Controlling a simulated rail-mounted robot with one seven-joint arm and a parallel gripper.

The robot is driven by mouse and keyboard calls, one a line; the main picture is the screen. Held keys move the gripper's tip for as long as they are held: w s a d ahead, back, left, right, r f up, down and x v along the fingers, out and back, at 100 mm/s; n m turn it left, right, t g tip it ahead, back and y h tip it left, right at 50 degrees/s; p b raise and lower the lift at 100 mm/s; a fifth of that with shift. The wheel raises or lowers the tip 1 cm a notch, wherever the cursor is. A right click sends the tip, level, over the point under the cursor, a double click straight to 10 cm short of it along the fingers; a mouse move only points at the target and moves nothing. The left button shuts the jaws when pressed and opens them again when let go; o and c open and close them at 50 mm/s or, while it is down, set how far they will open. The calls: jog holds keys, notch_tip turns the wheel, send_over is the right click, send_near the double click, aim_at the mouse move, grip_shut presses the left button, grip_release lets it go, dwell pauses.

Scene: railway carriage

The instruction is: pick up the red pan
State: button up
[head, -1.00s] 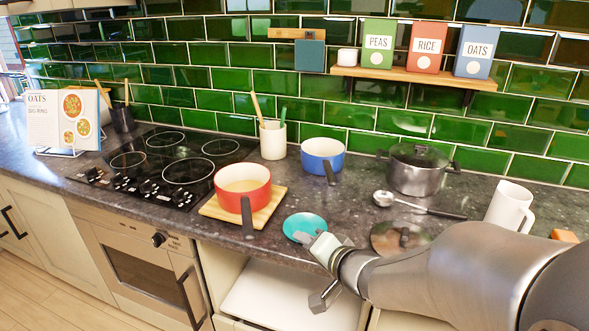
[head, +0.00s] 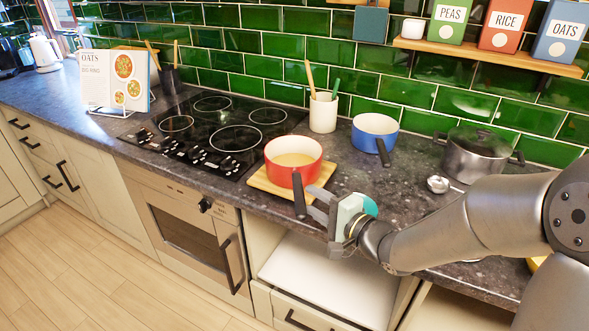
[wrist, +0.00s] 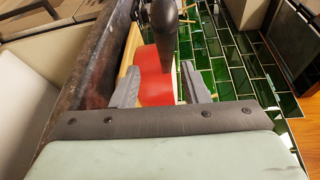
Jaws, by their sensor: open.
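The red pan (head: 285,176) has a pale inside and a dark handle (head: 299,203) that points over the counter's front edge. It stands upright on a wooden board (head: 262,184). My gripper (head: 310,201) is open and empty, just to the right of the handle in the head view. In the wrist view, the red pan (wrist: 155,88) shows ahead between the two open fingers of my gripper (wrist: 161,60).
A blue pan (head: 375,137), a utensil pot (head: 323,113) and a lidded steel pot (head: 474,157) stand behind on the counter. A black hob (head: 216,124) lies to the left. An open white drawer (head: 318,281) is below.

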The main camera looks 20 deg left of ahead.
aim_at(298, 184)
jog(key=shift+w+r+x, duration=0.1)
jog(key=shift+w+x, duration=0.05)
jog(key=shift+x, duration=0.95)
jog(key=shift+w+r+x, duration=0.1)
jog(key=shift+r+x, duration=0.05)
jog(key=shift+x, duration=0.95)
jog(key=shift+w+r+x, duration=0.1)
jog(key=shift+w+x, duration=0.05)
jog(key=shift+x, duration=1)
jog(key=shift+d, duration=0.2)
grip_shut()
jog(key=shift+r, duration=0.15)
